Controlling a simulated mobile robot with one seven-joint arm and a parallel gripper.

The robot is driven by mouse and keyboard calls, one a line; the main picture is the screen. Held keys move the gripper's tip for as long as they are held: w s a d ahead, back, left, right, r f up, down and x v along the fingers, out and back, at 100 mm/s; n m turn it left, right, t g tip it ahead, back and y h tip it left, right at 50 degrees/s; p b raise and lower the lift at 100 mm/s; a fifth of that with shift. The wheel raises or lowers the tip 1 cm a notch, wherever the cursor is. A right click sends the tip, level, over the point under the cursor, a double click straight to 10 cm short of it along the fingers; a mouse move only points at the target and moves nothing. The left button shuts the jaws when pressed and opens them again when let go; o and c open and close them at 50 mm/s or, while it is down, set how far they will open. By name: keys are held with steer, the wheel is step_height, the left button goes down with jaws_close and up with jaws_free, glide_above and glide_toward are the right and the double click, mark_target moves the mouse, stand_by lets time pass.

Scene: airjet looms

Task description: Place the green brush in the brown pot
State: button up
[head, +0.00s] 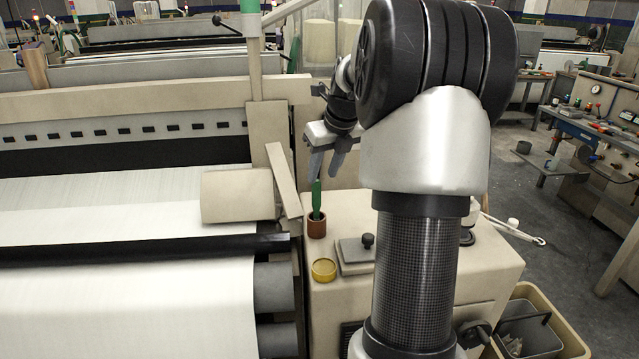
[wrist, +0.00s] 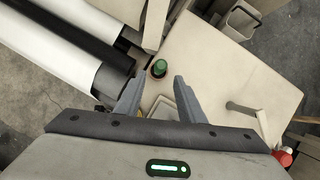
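The green brush (head: 316,196) stands upright in the brown pot (head: 316,226) on the beige machine top. In the wrist view the green brush (wrist: 159,67) shows from above, within the rim of the brown pot (wrist: 151,75). My gripper (head: 326,165) is above the brush, pointing down, its fingers spread apart. In the wrist view my gripper (wrist: 154,94) is open, with nothing between its fingers, and the brush is beyond the fingertips. In the head view one finger overlaps the line just above the brush's tip; contact cannot be told.
A yellow round dish (head: 323,269) and a grey plate with a black knob (head: 356,251) are near the pot. The loom with white cloth (head: 120,225) is on the left, with a slanted beige panel (head: 284,181) beside the pot. A bin (head: 535,325) stands at lower right.

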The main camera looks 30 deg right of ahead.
steer(key=shift+v, duration=1.5)
